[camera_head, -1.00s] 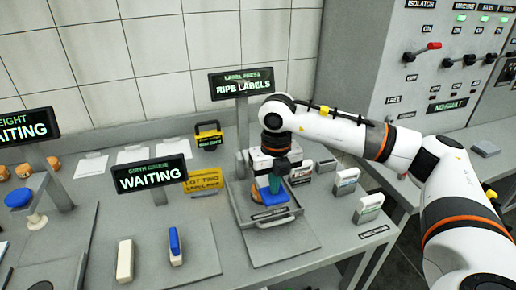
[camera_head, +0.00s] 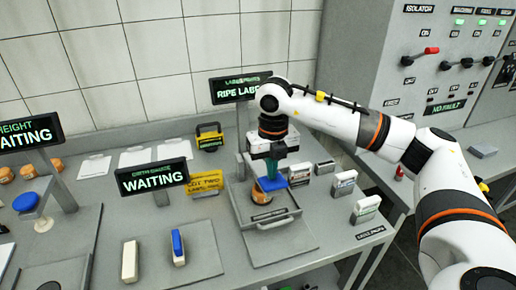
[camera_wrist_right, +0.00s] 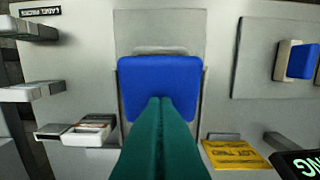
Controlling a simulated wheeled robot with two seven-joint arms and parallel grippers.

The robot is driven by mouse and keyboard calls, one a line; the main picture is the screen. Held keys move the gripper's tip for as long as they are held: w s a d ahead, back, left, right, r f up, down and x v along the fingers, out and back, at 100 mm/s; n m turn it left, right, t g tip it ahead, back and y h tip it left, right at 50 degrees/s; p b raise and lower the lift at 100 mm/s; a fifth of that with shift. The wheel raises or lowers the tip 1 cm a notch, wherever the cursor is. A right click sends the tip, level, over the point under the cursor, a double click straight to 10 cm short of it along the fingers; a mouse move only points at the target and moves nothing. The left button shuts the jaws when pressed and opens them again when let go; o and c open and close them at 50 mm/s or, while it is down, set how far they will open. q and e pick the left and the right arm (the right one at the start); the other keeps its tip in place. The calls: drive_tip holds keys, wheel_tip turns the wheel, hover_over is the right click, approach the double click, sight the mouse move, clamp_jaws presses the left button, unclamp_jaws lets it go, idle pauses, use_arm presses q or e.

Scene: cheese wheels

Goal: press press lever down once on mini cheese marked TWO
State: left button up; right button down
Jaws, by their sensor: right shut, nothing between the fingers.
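The label press has a blue press lever pad (camera_head: 274,183), which also fills the middle of the right wrist view (camera_wrist_right: 160,78). Below the pad, a small orange mini cheese (camera_head: 261,196) sits in the press, partly hidden; I cannot read any mark on it. My right gripper (camera_head: 270,182) is shut and empty, pointing down at the pad. Its green fingertips (camera_wrist_right: 161,100) overlap the pad in the wrist view; whether they touch it is unclear. The sign above the press (camera_head: 247,86) reads RIPE LABELS, partly covered by my arm. My left gripper is out of view.
A yellow card reading LOT TWO (camera_head: 204,182) lies left of the press. A WAITING sign (camera_head: 152,178) stands further left. White label blocks (camera_head: 343,183) stand on the right. A blue-topped white block (camera_head: 178,247) lies front left.

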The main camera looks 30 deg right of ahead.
drive_tip(key=w+r+p, duration=0.3)
drive_tip(key=r+p, duration=0.2)
drive_tip(key=r, duration=0.3)
drive_tip(key=shift+w+d, duration=0.15)
drive_tip(key=shift+d, duration=0.25)
idle(0.5)
wheel_tip(320, 180, up, 8)
drive_tip(key=p, duration=0.6)
drive_tip(key=shift+f, duration=0.1)
idle(0.4)
